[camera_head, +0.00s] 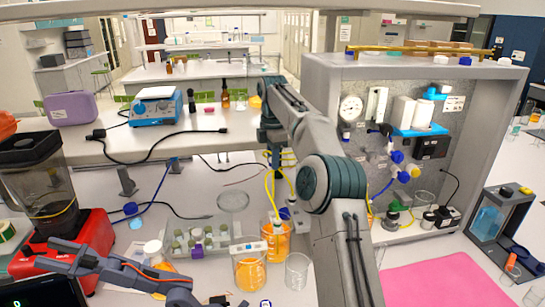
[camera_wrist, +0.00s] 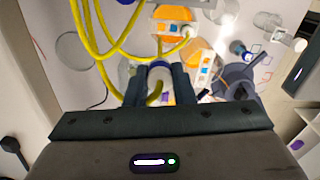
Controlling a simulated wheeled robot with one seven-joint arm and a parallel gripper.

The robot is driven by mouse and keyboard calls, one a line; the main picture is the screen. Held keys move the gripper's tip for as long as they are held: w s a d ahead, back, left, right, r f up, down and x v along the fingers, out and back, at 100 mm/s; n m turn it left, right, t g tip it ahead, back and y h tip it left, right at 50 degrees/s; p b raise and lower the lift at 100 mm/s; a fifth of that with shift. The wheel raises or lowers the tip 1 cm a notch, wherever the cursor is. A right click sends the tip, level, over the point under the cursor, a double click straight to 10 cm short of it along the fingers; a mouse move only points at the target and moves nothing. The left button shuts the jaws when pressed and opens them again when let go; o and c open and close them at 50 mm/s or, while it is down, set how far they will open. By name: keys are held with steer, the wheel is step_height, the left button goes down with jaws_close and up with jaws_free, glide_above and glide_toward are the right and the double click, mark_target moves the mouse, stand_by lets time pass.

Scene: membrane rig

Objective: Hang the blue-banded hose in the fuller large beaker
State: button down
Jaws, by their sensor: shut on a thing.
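My gripper (camera_wrist: 160,88) is shut on a hose end with a blue band (camera_wrist: 160,68), seen between its fingers in the wrist view, with yellow tubing at it. In the head view my arm partly hides the gripper and hose. Two labelled beakers with orange liquid stand on the bench below: a rear one (camera_head: 276,246) and a front-left one (camera_head: 249,273). The rear one's liquid looks nearer its rim. Both also show in the wrist view, one at the top (camera_wrist: 172,14) and one right of the fingers (camera_wrist: 207,57). Another yellow hose (camera_wrist: 130,54) reaches over the top beaker.
An empty glass beaker (camera_head: 297,271) stands right of the orange ones. A rack of vials (camera_head: 197,240) and a glass dish (camera_head: 233,201) are to their left. The gauge panel (camera_head: 375,120) stands at right, near a pink mat (camera_head: 445,278).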

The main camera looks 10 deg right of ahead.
steer(key=shift+s+d+f, duration=0.1)
steer(key=shift+s+f, duration=0.15)
steer(key=shift+d+f, duration=0.1)
steer(key=shift+f, duration=2.8)
steer(key=shift+f, duration=1.75)
step_height(320, 180, down, 9)
steer(key=b, duration=0.7)
steer(key=shift+r, duration=0.2)
steer(key=shift+f, duration=0.2)
